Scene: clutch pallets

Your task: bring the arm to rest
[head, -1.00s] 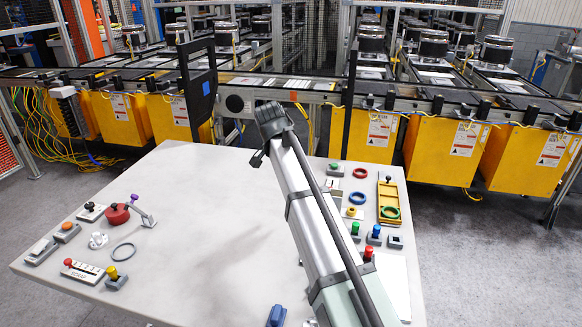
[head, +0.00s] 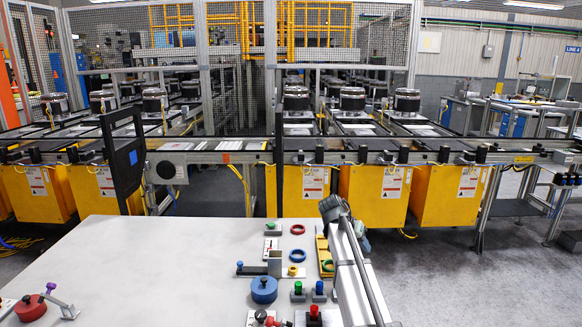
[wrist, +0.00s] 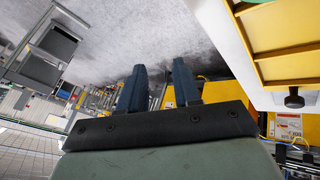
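My arm (head: 352,270) reaches up from the bottom of the head view, over the right edge of the table. My gripper (wrist: 160,72) shows two dark blue fingers in the wrist view, apart with nothing between them. In the head view the gripper end is near the yellow tray (head: 322,250), and its fingers are partly hidden by the wrist. In the wrist view, floor and machinery lie beyond the fingers.
The pale table (head: 130,265) is bare in its middle. A blue round part (head: 264,290), a red ring (head: 298,229), a blue ring (head: 298,255) and several buttons sit at right. A red round part (head: 30,308) lies at left. A conveyor with yellow bins (head: 380,195) stands behind.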

